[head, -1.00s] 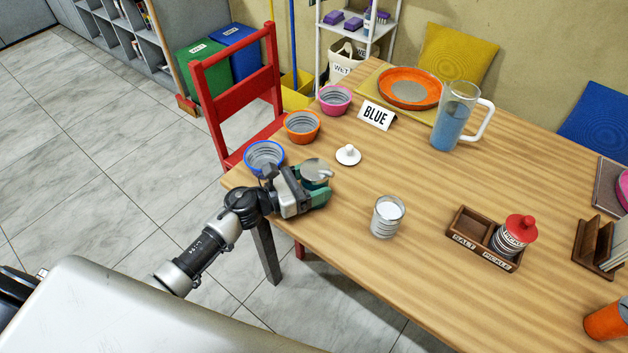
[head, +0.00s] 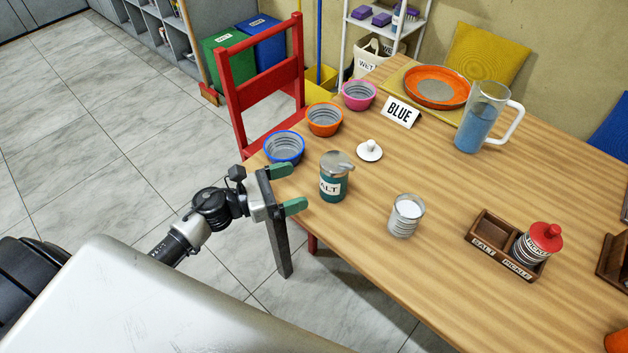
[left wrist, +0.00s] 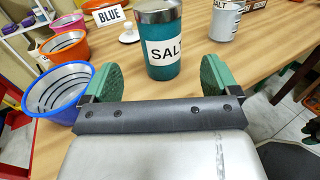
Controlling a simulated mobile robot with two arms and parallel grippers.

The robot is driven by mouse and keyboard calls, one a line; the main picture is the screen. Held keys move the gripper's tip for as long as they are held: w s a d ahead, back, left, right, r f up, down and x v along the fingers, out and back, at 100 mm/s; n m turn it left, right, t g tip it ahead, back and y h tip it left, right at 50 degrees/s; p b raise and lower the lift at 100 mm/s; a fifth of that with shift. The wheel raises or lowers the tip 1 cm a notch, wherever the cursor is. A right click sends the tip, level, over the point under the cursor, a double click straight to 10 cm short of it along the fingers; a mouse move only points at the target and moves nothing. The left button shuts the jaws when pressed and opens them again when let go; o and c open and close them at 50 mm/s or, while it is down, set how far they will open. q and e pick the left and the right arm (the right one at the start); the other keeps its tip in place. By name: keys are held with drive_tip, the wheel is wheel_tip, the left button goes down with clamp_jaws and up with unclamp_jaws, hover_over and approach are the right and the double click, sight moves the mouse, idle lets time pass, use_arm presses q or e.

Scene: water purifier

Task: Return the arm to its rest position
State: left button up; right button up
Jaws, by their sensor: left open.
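My left gripper (head: 290,188) is at the table's left edge in the head view. Its two green-padded fingers are spread apart with nothing between them. A teal jar labelled SALT (head: 333,184), with a metal top, stands upright on the table just beyond the fingertips. The left wrist view shows the salt jar (left wrist: 160,45) ahead of the open fingers (left wrist: 159,85), apart from both.
A blue bowl (head: 285,149) stands close to the left fingers. An orange bowl (head: 324,121), a white lid (head: 369,151), a glass of white contents (head: 406,217) and a wooden rack (head: 492,238) are on the table (head: 440,190). A red chair (head: 262,96) stands behind the gripper.

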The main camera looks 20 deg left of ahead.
use_arm(q)
drive_tip(key=shift+v, duration=1.1)
